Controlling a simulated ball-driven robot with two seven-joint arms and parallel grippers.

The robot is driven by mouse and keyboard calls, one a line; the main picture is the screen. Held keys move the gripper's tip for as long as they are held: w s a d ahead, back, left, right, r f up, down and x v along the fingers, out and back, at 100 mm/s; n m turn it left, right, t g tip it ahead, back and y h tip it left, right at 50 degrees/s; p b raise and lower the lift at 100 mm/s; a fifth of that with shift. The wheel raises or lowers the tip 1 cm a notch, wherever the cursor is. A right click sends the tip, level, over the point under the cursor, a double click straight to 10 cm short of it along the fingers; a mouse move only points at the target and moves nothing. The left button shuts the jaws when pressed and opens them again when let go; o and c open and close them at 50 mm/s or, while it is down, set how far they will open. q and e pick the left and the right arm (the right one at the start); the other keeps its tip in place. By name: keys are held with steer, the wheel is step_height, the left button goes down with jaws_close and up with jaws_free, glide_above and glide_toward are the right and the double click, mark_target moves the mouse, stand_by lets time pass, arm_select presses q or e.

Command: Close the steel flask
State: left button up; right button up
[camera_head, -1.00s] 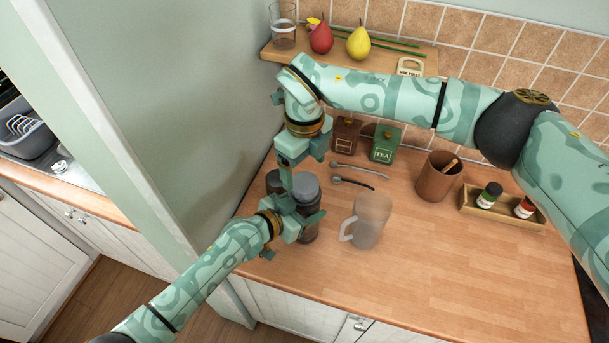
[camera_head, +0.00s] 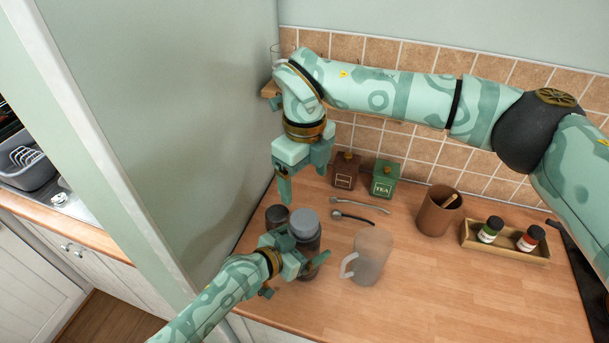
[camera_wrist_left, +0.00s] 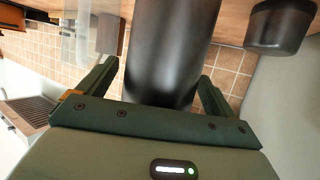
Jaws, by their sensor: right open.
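The steel flask (camera_head: 307,240) stands upright on the counter, dark-bodied with a rounded grey top like a lid on it. In the left wrist view the flask (camera_wrist_left: 170,50) is a dark cylinder between the two fingers; its top is out of sight there. My left gripper (camera_head: 300,258) reaches around the flask's body from the front and appears shut on it. My right gripper (camera_head: 302,182) is open and empty, above and behind the flask, apart from it. Its fingers point down.
A dark cup (camera_head: 276,216) stands just left of the flask. A frosted jug (camera_head: 370,257) is to the right, with two spoons (camera_head: 355,210) behind. Tea (camera_head: 385,180) and brown (camera_head: 345,171) canisters, a brown pot (camera_head: 438,212) and a jar tray (camera_head: 505,243) stand farther back. The front right counter is clear.

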arm_select(q)
steer(key=p+v, duration=0.2)
steer(key=v, duration=1.4)
steer(key=shift+a, duration=0.15)
steer(key=shift+r, duration=0.1)
steer(key=shift+s, duration=0.1)
